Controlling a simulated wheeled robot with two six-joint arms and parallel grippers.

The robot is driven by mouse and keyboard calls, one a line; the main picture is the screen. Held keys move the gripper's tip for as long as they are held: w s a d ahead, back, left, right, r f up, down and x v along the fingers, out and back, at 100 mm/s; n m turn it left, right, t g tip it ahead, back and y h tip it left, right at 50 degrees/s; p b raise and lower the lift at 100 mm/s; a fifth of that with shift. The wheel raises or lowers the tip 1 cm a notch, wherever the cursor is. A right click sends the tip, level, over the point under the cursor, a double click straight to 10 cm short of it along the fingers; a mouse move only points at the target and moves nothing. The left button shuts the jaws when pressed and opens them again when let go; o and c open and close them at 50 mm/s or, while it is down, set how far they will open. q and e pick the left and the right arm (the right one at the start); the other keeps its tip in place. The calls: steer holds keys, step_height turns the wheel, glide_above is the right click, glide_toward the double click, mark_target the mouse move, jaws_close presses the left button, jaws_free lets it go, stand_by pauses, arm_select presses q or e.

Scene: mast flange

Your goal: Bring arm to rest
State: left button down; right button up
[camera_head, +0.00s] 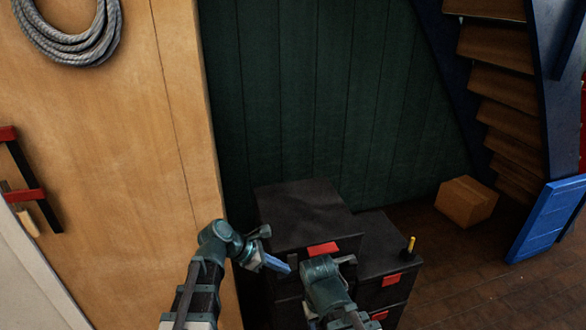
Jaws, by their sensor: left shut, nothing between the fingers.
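My left arm rises from the bottom of the head view and bends to the right at its teal wrist. My left gripper (277,264) has blue fingertips and is shut with nothing between them. It points right and slightly down, in front of the black cabinet (305,210). My right arm (325,285) stands just right of it, with a visible gap between the two. The fingers of my right gripper do not show.
A lower black cabinet (385,245) with red labels and a yellow-handled tool (410,244) stands to the right. A cardboard box (466,201), a blue panel (546,219) and stairs (497,88) lie farther right. A wooden wall (110,150) with coiled rope (70,45) is at left.

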arm_select(q)
steer(key=s+f+m+g+y, duration=0.45)
steer(key=s+m+y, duration=0.8)
steer(key=m, duration=1.25)
step_height(320, 180, up, 16)
steer(key=s+t+h+p, duration=0.1)
steer(key=s+h+p, duration=0.1)
steer(key=p, duration=1.5)
steer(key=shift+s+a+h+p, duration=0.15)
steer(key=shift+a+h+p, duration=0.2)
steer(key=shift+t, duration=0.25)
